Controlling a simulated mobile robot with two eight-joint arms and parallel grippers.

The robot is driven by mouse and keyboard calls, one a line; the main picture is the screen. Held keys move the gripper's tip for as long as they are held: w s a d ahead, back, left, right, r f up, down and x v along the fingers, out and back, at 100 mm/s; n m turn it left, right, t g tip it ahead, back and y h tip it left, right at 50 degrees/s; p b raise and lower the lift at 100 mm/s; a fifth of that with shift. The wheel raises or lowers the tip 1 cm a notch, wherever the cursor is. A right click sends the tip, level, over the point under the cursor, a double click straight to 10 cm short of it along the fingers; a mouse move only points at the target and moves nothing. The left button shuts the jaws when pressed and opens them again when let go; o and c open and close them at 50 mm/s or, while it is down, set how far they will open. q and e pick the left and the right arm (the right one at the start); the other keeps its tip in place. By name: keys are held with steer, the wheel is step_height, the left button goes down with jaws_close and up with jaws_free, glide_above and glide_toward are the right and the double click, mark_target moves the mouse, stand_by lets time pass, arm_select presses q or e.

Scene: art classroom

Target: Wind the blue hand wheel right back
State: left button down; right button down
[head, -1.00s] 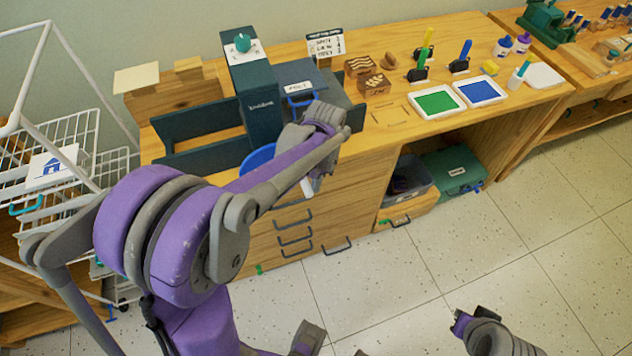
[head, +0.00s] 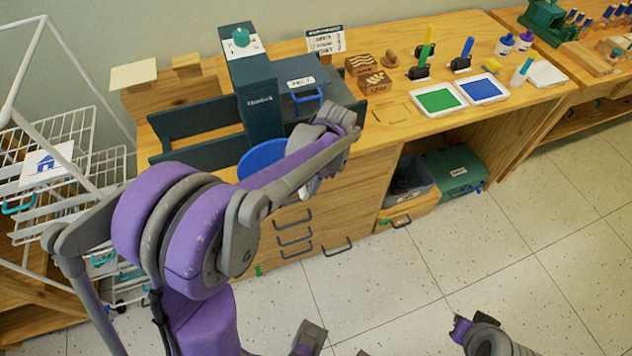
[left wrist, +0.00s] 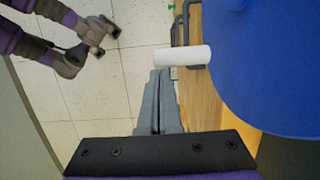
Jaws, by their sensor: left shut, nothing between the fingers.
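The blue hand wheel (head: 262,158) is at the front of the dark green press (head: 258,95), partly hidden behind my left arm. In the left wrist view the blue wheel (left wrist: 265,60) fills the right side, with a white cylindrical handle (left wrist: 182,56) at its left edge. My left gripper (left wrist: 161,76) is shut and empty. Its tips are just below the handle in that picture; whether they touch it I cannot tell. In the head view they are mostly hidden by my arm. Part of my right arm and gripper (left wrist: 98,32) shows in the left wrist view; its jaw state is unclear.
The wooden bench (head: 400,130) carries a green pad (head: 440,101), a blue pad (head: 482,90), stamp blocks and bottles. A white wire rack (head: 75,150) stands at the left. Drawers with dark handles (head: 294,234) lie below the wheel. The tiled floor in front is open.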

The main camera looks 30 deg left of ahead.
arm_select(q)
steer(key=shift+s+a+f+b, duration=0.25)
steer(key=shift+f+b, duration=0.1)
steer(key=shift+f, duration=0.2)
steer(key=shift+s+a+f+b, duration=0.25)
steer(key=shift+f+b, duration=0.1)
steer(key=shift+f, duration=0.15)
steer(key=shift+d, duration=0.1)
